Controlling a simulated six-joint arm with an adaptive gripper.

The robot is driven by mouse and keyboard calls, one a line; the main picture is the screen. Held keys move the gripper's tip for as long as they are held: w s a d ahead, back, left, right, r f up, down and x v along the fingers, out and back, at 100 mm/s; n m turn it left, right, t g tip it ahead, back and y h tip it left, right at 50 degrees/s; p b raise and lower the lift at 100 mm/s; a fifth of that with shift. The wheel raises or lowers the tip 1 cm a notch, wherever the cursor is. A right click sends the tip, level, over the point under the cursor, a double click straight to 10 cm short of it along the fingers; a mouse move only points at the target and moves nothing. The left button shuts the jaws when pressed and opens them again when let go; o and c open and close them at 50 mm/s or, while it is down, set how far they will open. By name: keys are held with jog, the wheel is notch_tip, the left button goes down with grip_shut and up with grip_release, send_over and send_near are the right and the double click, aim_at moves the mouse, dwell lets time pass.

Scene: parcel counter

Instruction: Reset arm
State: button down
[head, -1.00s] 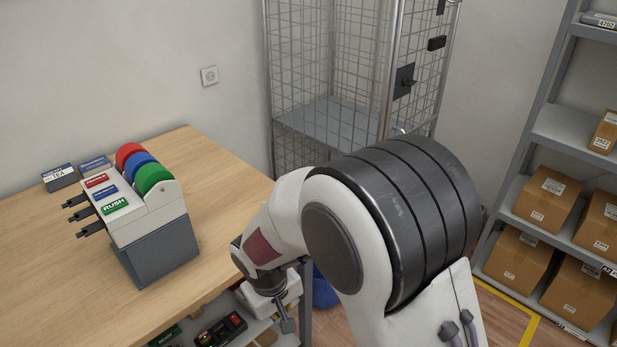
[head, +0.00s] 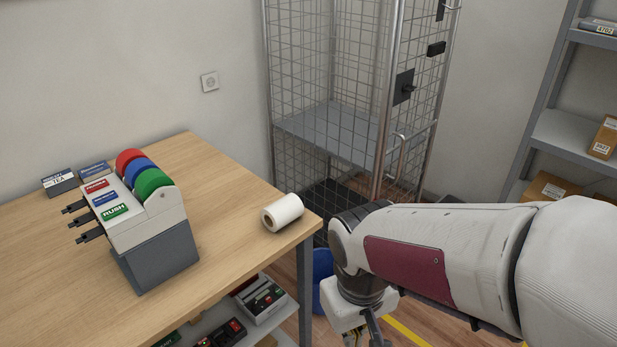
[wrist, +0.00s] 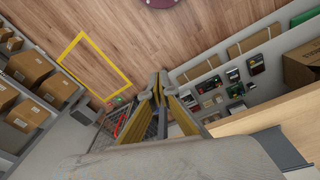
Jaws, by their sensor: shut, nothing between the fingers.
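My arm reaches in from the right in the head view, its wrist hanging just off the table's front right corner. My gripper (head: 362,340) is partly cut off by the lower picture edge there. In the wrist view my gripper (wrist: 159,86) shows its two fingers close together, shut and empty, over the floor beside the table. Nothing is held.
The wooden table (head: 230,235) carries a tape dispenser (head: 155,255) with red, blue and green rolls, and a white roll (head: 282,212) near its right edge. A wire cage (head: 335,135) stands behind. A blue bin (head: 322,275) is beside the table. Shelves (head: 565,130) with cartons stand right.

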jog(key=s+d+r+m+t, duration=0.4)
jog(key=s+d+r, duration=0.4)
jog(key=d+r, duration=0.1)
jog(key=shift+d+r, duration=0.35)
jog(key=shift+r, duration=0.25)
dwell(1.2)
